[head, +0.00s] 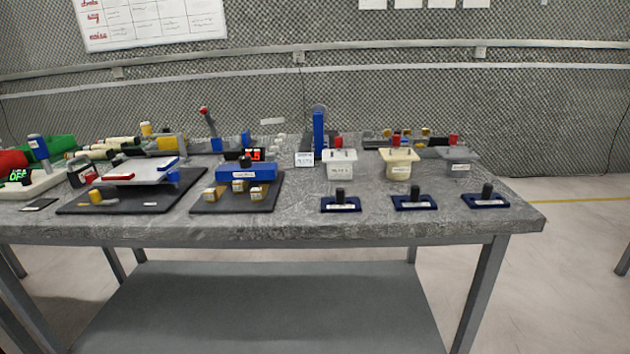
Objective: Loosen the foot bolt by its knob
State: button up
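My gripper does not show in the head view. I cannot tell for sure which part is the foot bolt. A grey tilted plate with red and blue edges (142,171) stands on a dark mat at the left, with a yellow knob-like piece (97,196) at its front left. To its right, a blue block (246,174) with a black knob on top (245,161) stands on another dark mat. Several small brass-coloured blocks, one at the front right (257,193), sit by it. Labels are too small to read.
The grey stone-topped table (400,222) spans the view, with a lower shelf (260,300). Three blue bases with black knobs, one in the middle (413,203), stand near the front right edge, before a white container (341,171). A green bin (50,147) and other gear crowd the left.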

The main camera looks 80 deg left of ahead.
aim_at(245, 160)
jog(key=u, duration=2.6)
